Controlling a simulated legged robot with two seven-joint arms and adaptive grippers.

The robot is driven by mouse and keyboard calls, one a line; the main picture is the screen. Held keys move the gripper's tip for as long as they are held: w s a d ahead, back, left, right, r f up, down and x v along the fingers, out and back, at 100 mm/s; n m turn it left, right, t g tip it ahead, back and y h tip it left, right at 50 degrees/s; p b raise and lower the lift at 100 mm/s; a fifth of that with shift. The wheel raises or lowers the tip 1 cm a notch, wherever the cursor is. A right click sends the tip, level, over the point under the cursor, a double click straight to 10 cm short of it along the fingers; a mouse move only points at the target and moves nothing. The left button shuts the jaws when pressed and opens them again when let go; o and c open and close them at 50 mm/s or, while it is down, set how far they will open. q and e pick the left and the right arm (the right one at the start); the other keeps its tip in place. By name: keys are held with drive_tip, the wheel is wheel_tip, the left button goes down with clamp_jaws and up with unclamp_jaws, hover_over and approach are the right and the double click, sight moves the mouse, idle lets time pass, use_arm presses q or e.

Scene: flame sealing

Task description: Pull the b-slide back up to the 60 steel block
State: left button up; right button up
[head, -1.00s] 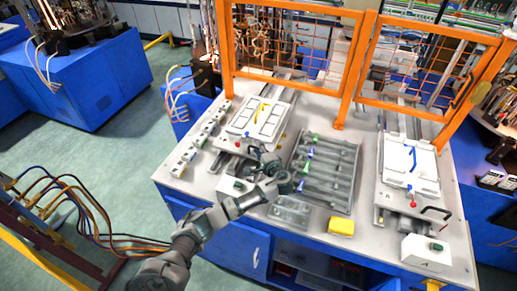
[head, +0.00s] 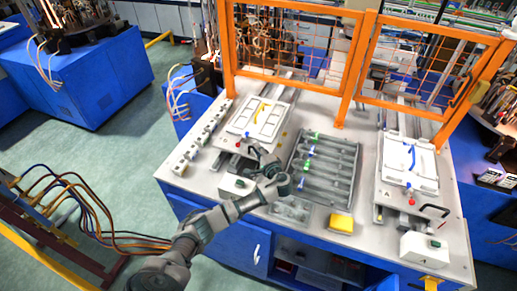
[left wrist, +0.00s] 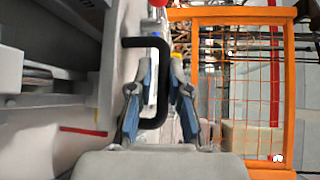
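The left slide on the table carries a white plate (head: 258,118) with a yellow strip, and a red knob (head: 237,145) sits at its front. The right slide has a similar white plate (head: 408,165) with a blue strip. No label shows which one is the b-slide. My left gripper (head: 250,150) is at the front of the left slide. In the left wrist view, a black U-shaped handle (left wrist: 147,42) reaches between the fingers of my left gripper (left wrist: 158,95), which are apart. I cannot tell whether they touch it. I cannot make out the 60 steel block. My right gripper is out of view.
A grey rack (head: 325,170) with rods and coloured clips lies right of my left gripper. A clear tray (head: 291,209), a yellow box (head: 341,223) and a white button box (head: 235,186) stand near the front edge. An orange mesh guard (head: 300,45) stands behind.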

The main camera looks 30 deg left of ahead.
use_arm(q)
drive_tip(key=shift+o, duration=1.3)
drive_tip(key=shift+s+f, duration=0.1)
drive_tip(key=shift+f, duration=0.05)
drive_tip(key=v, duration=1.2)
